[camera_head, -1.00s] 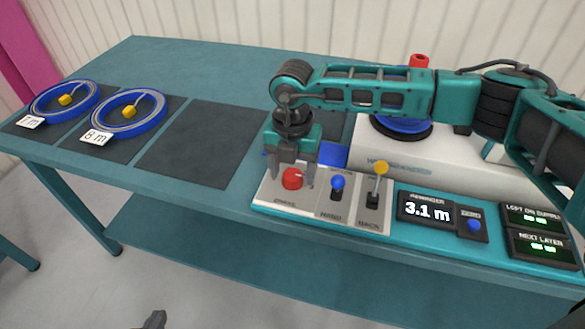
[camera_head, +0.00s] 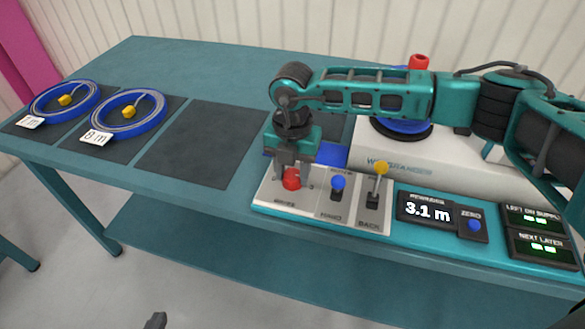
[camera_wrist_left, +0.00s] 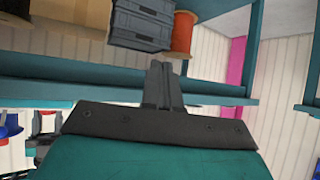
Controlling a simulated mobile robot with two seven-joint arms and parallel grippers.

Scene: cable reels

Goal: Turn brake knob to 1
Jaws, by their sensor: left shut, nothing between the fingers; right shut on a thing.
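The red brake knob (camera_head: 291,180) sits on the pale control panel (camera_head: 265,195) at the table's front edge, above a small label too blurred to read. My right gripper (camera_head: 292,184) reaches down from above and is shut on the knob, its fingers on either side. The knob's setting mark cannot be made out. Only the dark tip of my left gripper (camera_head: 155,320) shows at the bottom of the head view. In the left wrist view its fingers (camera_wrist_left: 162,75) are together and empty, far from the panel.
A blue-knobbed lever (camera_head: 338,184) and a yellow-knobbed lever (camera_head: 380,168) stand right of the brake knob. A display (camera_head: 426,209) reads 3.1 m, beside a blue ZERO button (camera_head: 474,225). Blue cable rings (camera_head: 128,112) lie on dark mats at left; another mat (camera_head: 195,145) is empty.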

